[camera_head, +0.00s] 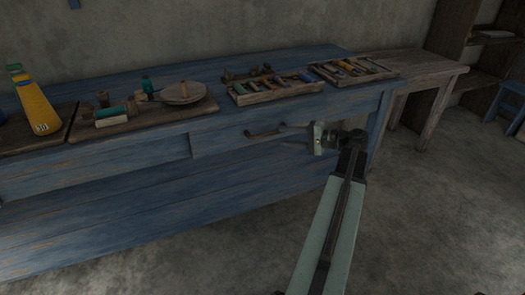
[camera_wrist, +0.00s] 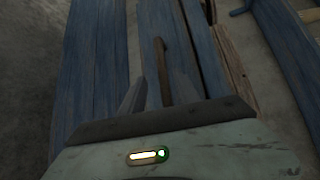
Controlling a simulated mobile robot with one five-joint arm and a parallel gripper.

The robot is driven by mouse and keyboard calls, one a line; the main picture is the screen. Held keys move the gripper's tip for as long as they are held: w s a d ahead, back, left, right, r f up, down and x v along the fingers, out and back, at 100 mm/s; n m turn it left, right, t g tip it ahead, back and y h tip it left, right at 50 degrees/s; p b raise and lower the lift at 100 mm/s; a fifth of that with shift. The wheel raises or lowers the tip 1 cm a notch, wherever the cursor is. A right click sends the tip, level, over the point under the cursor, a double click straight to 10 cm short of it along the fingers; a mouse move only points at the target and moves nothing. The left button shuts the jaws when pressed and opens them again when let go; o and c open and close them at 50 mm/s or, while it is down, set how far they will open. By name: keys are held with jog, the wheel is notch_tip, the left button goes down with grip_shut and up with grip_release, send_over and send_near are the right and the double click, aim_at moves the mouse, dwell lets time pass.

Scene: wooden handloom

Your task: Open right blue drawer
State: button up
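The blue drawer (camera_head: 225,140) is at the right part of the blue workbench in the head view, with a dark bar handle (camera_head: 264,133) on its front. It looks shut or nearly so. My gripper (camera_head: 296,130) is in front of the drawer's right half, by the right end of the handle. In the wrist view the handle (camera_wrist: 161,60) runs between the two spread fingers of my gripper (camera_wrist: 158,90). The fingers look apart from the bar, with some room on each side. Whether they reach around it in depth is hard to tell.
On the blue bench (camera_head: 100,172) stand a wooden board (camera_head: 150,122) with spools and two trays (camera_head: 277,95) (camera_head: 352,72) of coloured pieces. A wooden side table (camera_head: 425,68) adjoins at right. The floor (camera_head: 430,200) before the bench is clear.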

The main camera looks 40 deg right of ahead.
aim_at(274, 134)
jog(key=x, duration=0.7)
jog(key=shift+w+d+r+b, duration=0.1)
jog(key=shift+w+d+b, duration=0.05)
jog(key=shift+d+b, duration=0.2)
jog(key=shift+c, duration=0.4)
grip_shut()
dwell(0.8)
